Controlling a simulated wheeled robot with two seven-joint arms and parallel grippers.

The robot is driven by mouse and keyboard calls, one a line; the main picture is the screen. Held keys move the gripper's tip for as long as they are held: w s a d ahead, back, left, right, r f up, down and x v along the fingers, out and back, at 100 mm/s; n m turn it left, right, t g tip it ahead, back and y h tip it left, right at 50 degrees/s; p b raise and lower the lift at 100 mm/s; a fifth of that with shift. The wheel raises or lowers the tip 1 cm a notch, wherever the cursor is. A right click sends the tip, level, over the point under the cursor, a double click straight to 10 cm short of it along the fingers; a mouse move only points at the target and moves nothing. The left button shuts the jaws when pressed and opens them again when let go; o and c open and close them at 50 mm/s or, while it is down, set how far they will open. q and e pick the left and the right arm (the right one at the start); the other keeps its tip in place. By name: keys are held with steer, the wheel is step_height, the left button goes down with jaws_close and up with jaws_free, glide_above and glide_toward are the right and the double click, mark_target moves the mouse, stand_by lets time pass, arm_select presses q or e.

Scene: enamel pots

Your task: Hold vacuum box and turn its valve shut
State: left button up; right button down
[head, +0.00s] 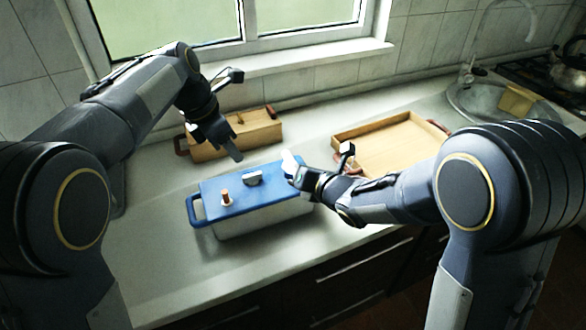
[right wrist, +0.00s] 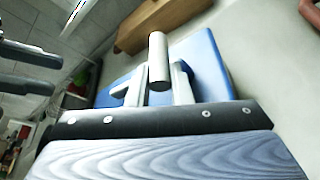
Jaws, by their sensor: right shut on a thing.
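The vacuum box (head: 265,212) is pale with a blue lid (head: 275,190) and stands on the counter. Its lid has a brown-topped knob (head: 226,198), a small grey block (head: 252,179) and a blue handle (head: 195,211) at the left end. Which lid part is the valve is unclear. The right wrist view shows the blue lid (right wrist: 208,65) and a pale cylinder (right wrist: 158,62). My left gripper (head: 220,146) is open and empty, above and behind the box.
A wooden box (head: 260,134) stands behind the vacuum box, near my left gripper. A wooden tray (head: 385,150) lies at the back right. A sink (head: 480,100) is further right. The counter in front of the vacuum box is clear to its edge.

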arm_select(q)
steer(key=m, duration=0.2)
steer(key=m+g+y, duration=0.2)
steer(key=m+y, duration=0.1)
steer(key=m, duration=2.3)
glide_above(252, 174)
steer(key=s+d, duration=0.1)
steer(key=d, duration=0.1)
steer(key=f+m, duration=0.3)
steer(key=a+f+m, duration=0.1)
steer(key=f+m, duration=0.2)
steer(key=w+a+f+m, duration=0.1)
steer(key=f+m, duration=0.2)
steer(key=shift+f+m+y, duration=0.1)
steer(key=shift+m+y, duration=0.2)
steer(key=shift+m, duration=0.1)
jaws_close()
